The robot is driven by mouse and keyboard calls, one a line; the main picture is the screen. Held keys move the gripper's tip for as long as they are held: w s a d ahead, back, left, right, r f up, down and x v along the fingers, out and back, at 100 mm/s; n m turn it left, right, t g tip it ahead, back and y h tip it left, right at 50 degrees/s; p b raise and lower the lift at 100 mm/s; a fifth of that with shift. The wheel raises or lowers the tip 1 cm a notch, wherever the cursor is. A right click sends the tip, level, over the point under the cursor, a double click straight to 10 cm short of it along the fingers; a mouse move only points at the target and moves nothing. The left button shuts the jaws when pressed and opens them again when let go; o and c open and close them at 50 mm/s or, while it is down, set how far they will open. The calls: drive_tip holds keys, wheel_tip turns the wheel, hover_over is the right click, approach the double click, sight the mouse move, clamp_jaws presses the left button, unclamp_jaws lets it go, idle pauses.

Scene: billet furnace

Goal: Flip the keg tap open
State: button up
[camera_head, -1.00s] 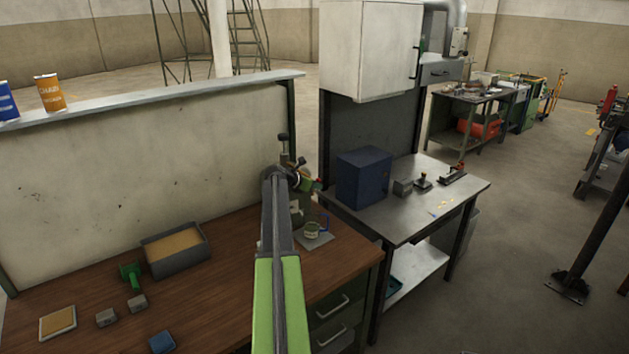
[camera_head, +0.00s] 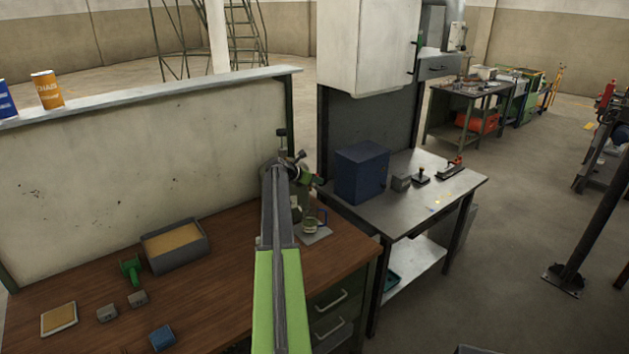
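A black knob on a thin upright stem (camera_head: 281,133) shows above my wrist at the right end of the wooden bench; it looks like part of the keg tap. The keg itself is mostly hidden behind my arm; a grey-green piece (camera_head: 297,211) shows just right of the arm. A glass mug (camera_head: 310,225) stands on a small grey mat beside it. My gripper (camera_head: 312,179), small, green and dark, is at the arm's far end, close to the tap in the picture. Its fingers are too small to tell apart, and I cannot tell if it touches the tap.
The wooden bench (camera_head: 215,275) holds a grey tray (camera_head: 178,262), a green tool (camera_head: 132,270) and small blocks. A white partition (camera_head: 140,150) stands behind it. To the right, a metal table (camera_head: 430,195) bears a blue box (camera_head: 362,172). Floor at the right is mostly open.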

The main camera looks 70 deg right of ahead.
drive_tip(key=p+v, duration=0.9)
drive_tip(key=v, duration=0.8)
drive_tip(key=shift+r, duration=0.15)
